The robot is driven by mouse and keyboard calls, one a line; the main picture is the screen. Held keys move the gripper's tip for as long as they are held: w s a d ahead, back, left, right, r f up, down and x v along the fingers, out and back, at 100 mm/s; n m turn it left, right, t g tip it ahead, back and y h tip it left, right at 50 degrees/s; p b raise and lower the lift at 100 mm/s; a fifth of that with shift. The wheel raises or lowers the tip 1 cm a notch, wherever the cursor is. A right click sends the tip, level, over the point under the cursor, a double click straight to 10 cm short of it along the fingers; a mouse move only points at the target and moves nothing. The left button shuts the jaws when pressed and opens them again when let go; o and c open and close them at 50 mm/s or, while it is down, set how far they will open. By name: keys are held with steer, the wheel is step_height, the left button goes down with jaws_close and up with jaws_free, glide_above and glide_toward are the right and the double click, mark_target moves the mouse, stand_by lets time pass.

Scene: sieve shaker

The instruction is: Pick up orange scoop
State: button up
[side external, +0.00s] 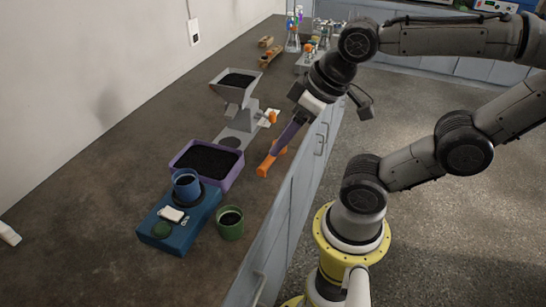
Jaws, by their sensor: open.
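An orange piece (266,166), which looks like the orange scoop, is near the front edge of the dark counter, to the right of the purple tray. My gripper (284,138) reaches down to it from the upper right, its long dark purple part ending right at the orange piece. The gripper is open. The view is too small to tell whether it touches the orange piece, and the fingertips are hard to separate from it.
A purple tray (177,160) of dark grains, a blue device (157,232) with a blue cup (187,188), and a green cup (230,226) stand nearby. A grey hopper (236,92) with an orange knob (272,117) stands behind. The counter's left side is mostly clear.

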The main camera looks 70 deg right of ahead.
steer(key=w+d+f+n+g, duration=0.1)
steer(key=w+d+n+g, duration=0.1)
steer(key=w+d+n, duration=0.55)
steer(key=w+d+f+n+g, duration=0.1)
steer(key=w+d+n+g, duration=0.3)
steer(key=n, duration=0.7)
steer(key=shift+m, duration=0.75)
steer(key=d+f, duration=0.2)
steer(key=f, duration=0.4)
steer(key=s+d+f, duration=0.1)
steer(key=f, duration=0.5)
steer(key=s+d+f, duration=0.1)
steer(key=d+f, duration=0.1)
steer(key=f, duration=0.3)
steer(key=shift+s+d+f, duration=0.25)
steer(key=shift+d+f, duration=0.1)
steer(key=shift+f, duration=0.05)
jaws_close()
